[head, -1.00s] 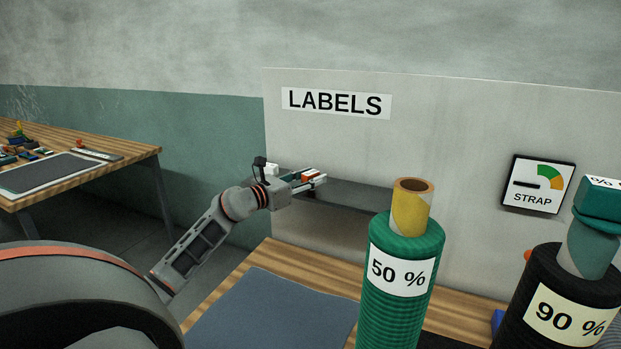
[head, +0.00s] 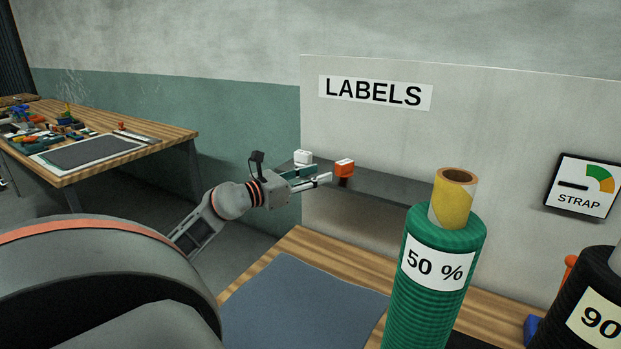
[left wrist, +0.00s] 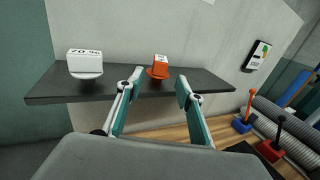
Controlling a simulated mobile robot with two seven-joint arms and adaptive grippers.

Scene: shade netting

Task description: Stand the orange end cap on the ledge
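The orange end cap (head: 345,165) stands upright on the dark ledge (head: 385,186), under the LABELS sign. In the left wrist view the cap (left wrist: 160,66) shows a white label and rests on a round flange on the ledge (left wrist: 55,88). My left gripper (head: 319,176) is open and empty, in front of the ledge and drawn back from the cap. In the left wrist view its two fingers (left wrist: 158,100) are spread, with the cap beyond and between them, apart from both. My right gripper is not in view.
A white end cap (left wrist: 85,62) marked 70 % stands at the ledge's left. A green roll (head: 437,270) marked 50 % stands in front of the ledge's right part, near a black roll (head: 600,305). A grey-blue mat (head: 300,300) lies on the bench. A cluttered table (head: 165,137) stands at left.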

